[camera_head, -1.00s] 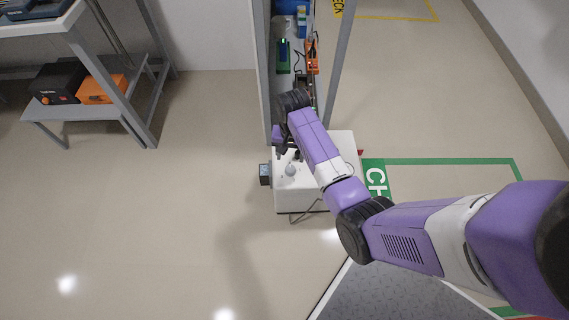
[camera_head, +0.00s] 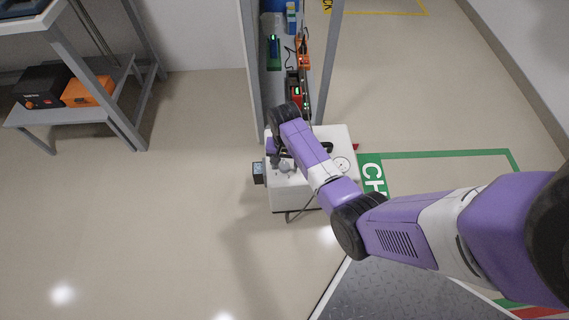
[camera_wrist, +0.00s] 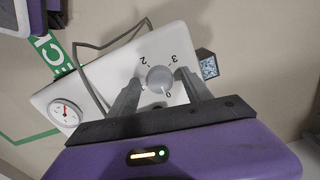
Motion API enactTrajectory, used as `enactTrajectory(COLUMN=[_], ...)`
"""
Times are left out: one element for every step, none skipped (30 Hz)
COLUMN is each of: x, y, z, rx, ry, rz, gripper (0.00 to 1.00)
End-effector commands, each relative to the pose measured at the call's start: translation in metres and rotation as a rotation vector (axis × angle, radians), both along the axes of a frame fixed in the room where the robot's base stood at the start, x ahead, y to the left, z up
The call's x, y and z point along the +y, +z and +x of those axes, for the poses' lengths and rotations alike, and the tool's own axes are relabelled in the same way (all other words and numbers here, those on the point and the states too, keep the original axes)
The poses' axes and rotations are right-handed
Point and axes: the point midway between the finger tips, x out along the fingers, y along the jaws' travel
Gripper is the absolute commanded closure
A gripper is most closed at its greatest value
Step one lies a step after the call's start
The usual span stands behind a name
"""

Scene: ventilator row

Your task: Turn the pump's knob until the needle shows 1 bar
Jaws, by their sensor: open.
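The pump is a white box (camera_head: 290,198) on the floor, also filling the middle of the wrist view (camera_wrist: 92,92). Its round grey knob (camera_wrist: 159,79) has printed numbers around it; 0, 2 and 3 show. The knob also shows in the head view (camera_head: 286,165), partly behind my gripper. The round gauge (camera_wrist: 66,114) has a white face and some red on it; its reading is too small to tell. It also shows in the head view (camera_head: 341,164). My gripper (camera_wrist: 160,77) is open, one finger on each side of the knob. I cannot tell whether they touch it.
A small dark box with a patterned label (camera_wrist: 207,65) sits at the pump's side. A cable (camera_wrist: 82,70) lies across the pump's edge. A grey rack (camera_head: 250,80) stands just behind the pump. A bench shelf (camera_head: 90,113) is at the left. The floor left of the pump is clear.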

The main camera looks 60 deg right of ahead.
Motion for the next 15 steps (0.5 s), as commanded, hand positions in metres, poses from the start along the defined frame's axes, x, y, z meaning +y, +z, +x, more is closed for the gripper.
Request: enactTrajectory(x=[-0.0001,-0.0001,-0.0001,-0.0001,-0.0001,-0.0001,-0.0001,-0.0001,-0.0001,-0.0001,-0.0001,-0.0001,-0.0001,0.0,0.0001], y=[0.0002,0.0002,0.0003,0.0003,0.0003,0.0003,0.0003,0.0003,0.0003,0.0003,0.0004,0.0005,0.0006,0.0008,0.0011], z=[0.0,0.0,0.0,0.0,0.0,0.0,0.0,0.0,0.0,0.0,0.0,0.0,0.0,0.0,0.0], rx=[0.0,0.0,0.0,0.0,0.0,0.0,0.0,0.0,0.0,0.0,0.0,0.0,0.0,0.0,0.0], ry=[0.0,0.0,0.0,0.0,0.0,0.0,0.0,0.0,0.0,0.0,0.0,-0.002,-0.003,-0.006,-0.013], rz=[0.0,0.0,0.0,0.0,0.0,0.0,0.0,0.0,0.0,0.0,0.0,0.0,0.0,0.0,0.0], gripper=[0.49,0.55,0.62,0.68,0.74,0.82,0.88,0.94,1.0,1.0,1.0,1.0,1.0,1.0,1.0])
